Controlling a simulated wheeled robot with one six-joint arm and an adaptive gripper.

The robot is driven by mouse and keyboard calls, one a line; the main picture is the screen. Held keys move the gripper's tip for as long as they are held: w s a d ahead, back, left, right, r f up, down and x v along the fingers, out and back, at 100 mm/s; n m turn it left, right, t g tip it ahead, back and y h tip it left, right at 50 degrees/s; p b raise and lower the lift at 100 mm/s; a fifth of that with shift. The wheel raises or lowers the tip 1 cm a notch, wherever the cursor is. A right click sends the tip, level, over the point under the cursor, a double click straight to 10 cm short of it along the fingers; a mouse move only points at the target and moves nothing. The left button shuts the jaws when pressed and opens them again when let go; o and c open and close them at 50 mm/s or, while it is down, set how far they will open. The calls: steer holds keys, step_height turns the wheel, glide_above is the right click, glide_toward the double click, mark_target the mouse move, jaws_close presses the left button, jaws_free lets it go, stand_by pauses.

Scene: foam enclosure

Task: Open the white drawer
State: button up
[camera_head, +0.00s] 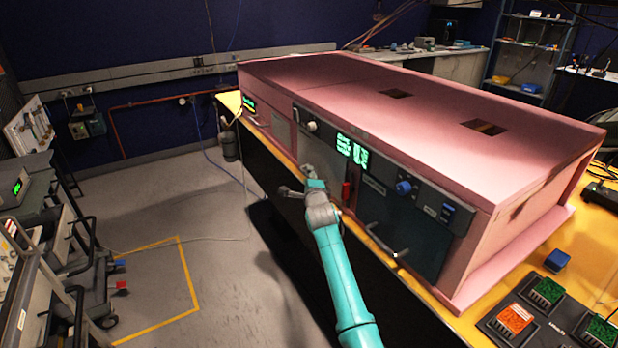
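A long pink foam enclosure (420,110) stands on a yellow-topped bench, with dark panels along its front. No plainly white drawer can be made out; a pale grey panel (282,131) sits in the front near its left end. My gripper (284,190) is small and dark, at the end of my teal arm, in front of the enclosure and near the bench's front edge. It appears apart from the pale panel, below it in the picture. Its fingers are too small to tell whether they are open or shut.
A dark panel (412,215) with a blue knob (403,188) and a metal handle (400,253) is on the enclosure's right. A red part (346,192) is beside my wrist. A blue block (557,260) and coloured modules lie at the right. Floor (190,215) at left is open.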

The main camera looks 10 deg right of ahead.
steer(key=shift+w, duration=0.25)
steer(key=shift+c, duration=0.2)
jaws_close()
steer(key=shift+a, duration=0.1)
